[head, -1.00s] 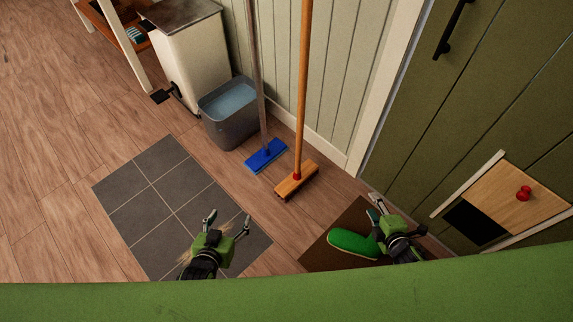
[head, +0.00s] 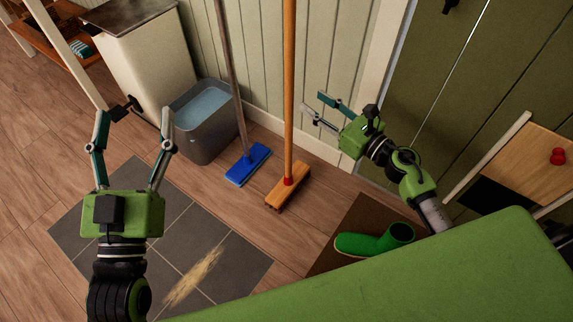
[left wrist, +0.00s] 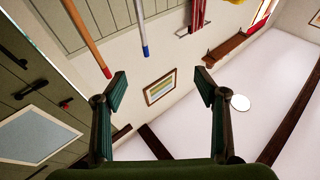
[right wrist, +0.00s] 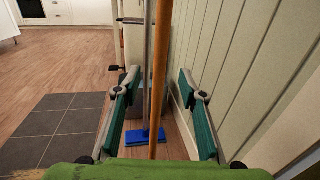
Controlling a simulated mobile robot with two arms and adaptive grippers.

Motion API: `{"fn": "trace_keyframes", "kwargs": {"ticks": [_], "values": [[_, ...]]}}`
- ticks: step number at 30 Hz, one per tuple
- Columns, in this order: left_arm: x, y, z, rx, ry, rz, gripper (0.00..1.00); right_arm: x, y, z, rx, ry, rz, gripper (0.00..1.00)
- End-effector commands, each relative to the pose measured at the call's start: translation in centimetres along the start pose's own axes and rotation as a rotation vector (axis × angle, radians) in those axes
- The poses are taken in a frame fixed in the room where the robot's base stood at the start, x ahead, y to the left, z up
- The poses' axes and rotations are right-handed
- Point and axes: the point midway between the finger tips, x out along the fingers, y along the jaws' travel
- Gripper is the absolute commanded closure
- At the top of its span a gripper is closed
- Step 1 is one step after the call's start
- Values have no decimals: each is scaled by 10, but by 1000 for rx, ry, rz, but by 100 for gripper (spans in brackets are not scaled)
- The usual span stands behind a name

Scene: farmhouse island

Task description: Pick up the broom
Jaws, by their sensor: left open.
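The broom (head: 289,90) stands upright against the panelled wall, its wooden handle rising out of the head view and its orange-brown head on the floor. My right gripper (head: 321,106) is open just right of the handle, fingers pointing at it but apart from it. In the right wrist view the broom handle (right wrist: 160,80) runs between the two open fingers, farther out than the tips as far as I can tell. My left gripper (head: 134,118) is open and empty, raised over the grey tiles at left. The left wrist view shows a wooden handle (left wrist: 86,36) at upper left.
A blue mop (head: 247,164) stands just left of the broom, beside a grey water bucket (head: 203,125) and a cream bin (head: 150,65). A green boot (head: 375,243) lies on a brown mat (head: 335,260). Straw-coloured debris (head: 195,277) lies on the tiles (head: 225,255).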

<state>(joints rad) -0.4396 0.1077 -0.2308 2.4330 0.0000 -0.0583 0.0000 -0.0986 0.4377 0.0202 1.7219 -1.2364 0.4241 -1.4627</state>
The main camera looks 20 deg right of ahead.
Motion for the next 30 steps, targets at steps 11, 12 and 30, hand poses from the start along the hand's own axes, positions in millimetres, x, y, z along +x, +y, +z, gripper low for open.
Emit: {"fn": "trace_keyframes", "kwargs": {"ticks": [11, 12, 30], "values": [[0, 1, -6, -1, 30, 2, 34, 55, 0, 0, 5, -1, -1, 62], [0, 1, -6, -1, 32, 2, 34, 56, 0, 0, 5, -1, -1, 62], [-5, 5, -48, -9, 235, 11, 34, 109, -1, -3, 6, 0, -2, 62]]}}
